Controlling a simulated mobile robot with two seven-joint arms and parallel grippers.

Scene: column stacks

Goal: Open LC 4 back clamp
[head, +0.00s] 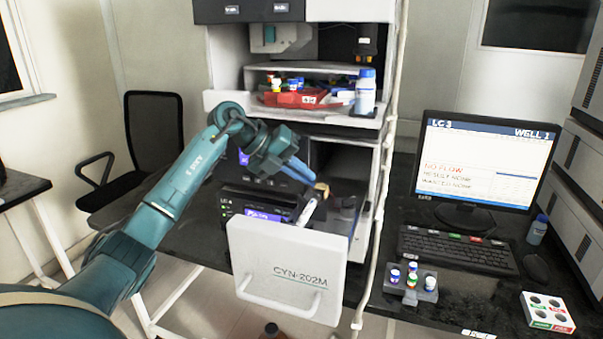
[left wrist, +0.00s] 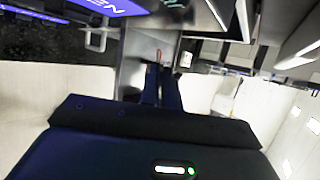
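The unit marked LC 4 (head: 226,204) stands under the shelf, with a lit blue display strip. Its drawer (head: 290,272), marked CYN-202M, is pulled out. A white cylinder, seemingly a column (head: 308,212), lies in the drawer. A small tan piece (head: 321,188), possibly the back clamp, is at its far end. My left gripper (head: 308,178) is above the drawer, its blue fingers pointing at the tan piece. In the left wrist view the fingers (left wrist: 160,88) are close together, with a small reddish spot by the tips. Contact is unclear. My right gripper is out of view.
A shelf above holds a red tray (head: 291,99) and a blue-capped bottle (head: 365,92). A pale vertical tube (head: 381,170) runs right of the drawer. A monitor (head: 487,163), keyboard (head: 457,248) and small vial rack (head: 425,290) stand at right.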

